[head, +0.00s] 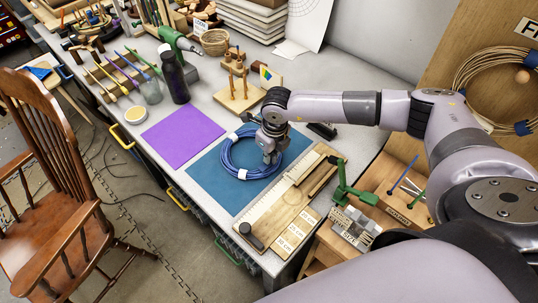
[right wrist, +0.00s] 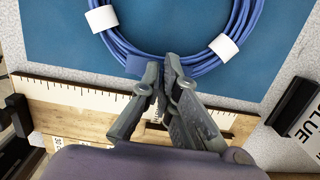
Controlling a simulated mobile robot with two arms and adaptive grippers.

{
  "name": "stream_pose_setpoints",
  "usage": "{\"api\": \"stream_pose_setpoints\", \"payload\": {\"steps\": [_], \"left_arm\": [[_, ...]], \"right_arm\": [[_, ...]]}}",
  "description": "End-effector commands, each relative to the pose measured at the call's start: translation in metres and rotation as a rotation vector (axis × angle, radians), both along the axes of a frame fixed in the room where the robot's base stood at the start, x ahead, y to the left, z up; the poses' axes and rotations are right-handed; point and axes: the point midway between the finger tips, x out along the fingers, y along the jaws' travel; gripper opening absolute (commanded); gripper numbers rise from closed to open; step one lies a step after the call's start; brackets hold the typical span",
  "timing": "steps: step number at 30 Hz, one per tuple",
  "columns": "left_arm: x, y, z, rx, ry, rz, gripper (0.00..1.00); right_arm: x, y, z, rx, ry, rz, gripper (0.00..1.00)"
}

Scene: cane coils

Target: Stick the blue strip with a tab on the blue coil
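The blue coil (head: 231,164) lies on a teal mat (head: 205,182) with white bands around it; in the right wrist view the coil (right wrist: 118,42) also shows two of these bands. My right gripper (head: 270,155) points down at the coil's edge. In the right wrist view my right gripper (right wrist: 162,72) has its fingertips close together at the coil's near side. A darker blue patch, the blue strip (right wrist: 136,65), shows beside the left fingertip and seems pinched between the tips. The fingers hide most of it, and its tab is not clear. My left gripper is out of view.
A wooden board with a ruler (head: 290,200) lies beside the mat. A green clamp-like stand (head: 345,185) is to its right. A purple mat (head: 183,138), a dark bottle (head: 173,78) and a wooden peg stand (head: 238,95) are on the left and behind.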

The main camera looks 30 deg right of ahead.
Motion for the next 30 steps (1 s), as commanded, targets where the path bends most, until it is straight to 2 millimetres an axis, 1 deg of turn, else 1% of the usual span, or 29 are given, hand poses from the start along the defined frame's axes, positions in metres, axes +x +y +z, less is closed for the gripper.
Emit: {"api": "stream_pose_setpoints", "payload": {"steps": [16, 30], "left_arm": [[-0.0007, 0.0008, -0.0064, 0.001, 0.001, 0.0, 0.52], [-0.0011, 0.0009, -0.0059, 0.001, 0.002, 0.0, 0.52]], "right_arm": [[0.0001, 0.0001, -0.0072, 0.0, 0.0, 0.0, 0.0], [-0.0004, 0.0001, -0.0071, 0.0, 0.001, 0.0, 0.0]]}}
